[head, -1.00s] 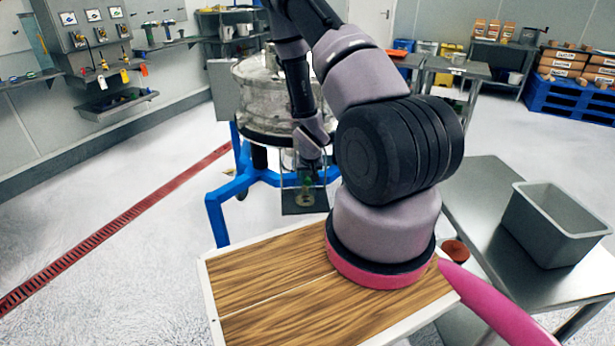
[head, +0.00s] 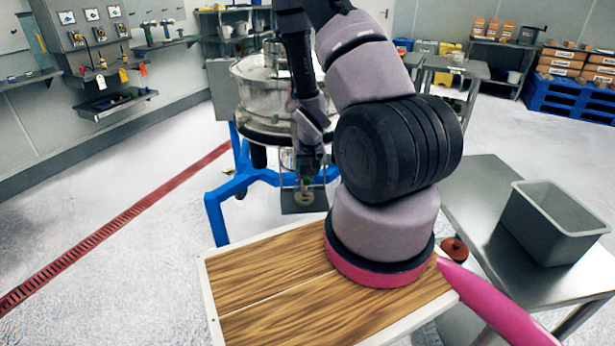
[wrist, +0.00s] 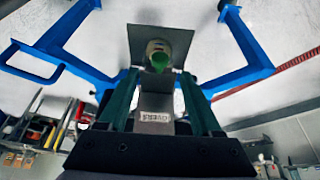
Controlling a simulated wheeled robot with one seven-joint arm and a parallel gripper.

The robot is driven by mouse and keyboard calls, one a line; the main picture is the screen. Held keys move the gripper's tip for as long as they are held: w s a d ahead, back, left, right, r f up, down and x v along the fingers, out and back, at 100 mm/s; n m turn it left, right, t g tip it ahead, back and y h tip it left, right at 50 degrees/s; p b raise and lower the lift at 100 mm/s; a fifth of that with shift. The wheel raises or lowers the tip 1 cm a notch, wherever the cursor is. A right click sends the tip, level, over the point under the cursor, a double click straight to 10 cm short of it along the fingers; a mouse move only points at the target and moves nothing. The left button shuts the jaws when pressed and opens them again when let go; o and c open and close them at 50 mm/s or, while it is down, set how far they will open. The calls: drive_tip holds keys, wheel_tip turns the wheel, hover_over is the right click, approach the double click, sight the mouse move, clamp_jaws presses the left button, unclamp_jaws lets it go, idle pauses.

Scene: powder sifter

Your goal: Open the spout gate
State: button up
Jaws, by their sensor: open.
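The sifter (head: 272,95) is a round, shiny metal drum on a blue frame, partly hidden behind my arm. In the wrist view a green knob-like piece (wrist: 160,61) shows just beyond my fingertips, in front of a pale round part on a grey plate (wrist: 178,38). I cannot tell whether the green piece is the spout gate's handle. A grey metal part with an upside-down "OVERS" label (wrist: 153,117) lies between the fingers in the picture. My gripper (wrist: 159,78) is open, its dark green fingers either side of the green piece, with no contact visible.
The blue frame (head: 215,200) has legs spreading below the sifter, close around my gripper. A steel table (head: 475,205) with a grey bin (head: 553,222) stands at right. Open floor lies left, crossed by a red drain strip (head: 110,232).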

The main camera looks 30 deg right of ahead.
drive_tip(key=shift+v, duration=2.3)
drive_tip(key=s+a+r+m+t+y, duration=0.1)
drive_tip(key=a+r, duration=0.1)
drive_tip(key=r, duration=1)
drive_tip(key=a+r, duration=0.3)
drive_tip(key=r, duration=0.9)
drive_tip(key=s+a+r+t+y, duration=0.1)
drive_tip(key=s+a+r, duration=0.2)
drive_tip(key=s+r, duration=0.5)
drive_tip(key=s+a+r+y, duration=0.1)
drive_tip(key=s+a+r, duration=0.3)
drive_tip(key=s+r, duration=0.5)
drive_tip(key=shift+s+a+r+n+t+y, duration=0.2)
drive_tip(key=shift+r+n+t+y, duration=0.15)
drive_tip(key=shift+r, duration=0.25)
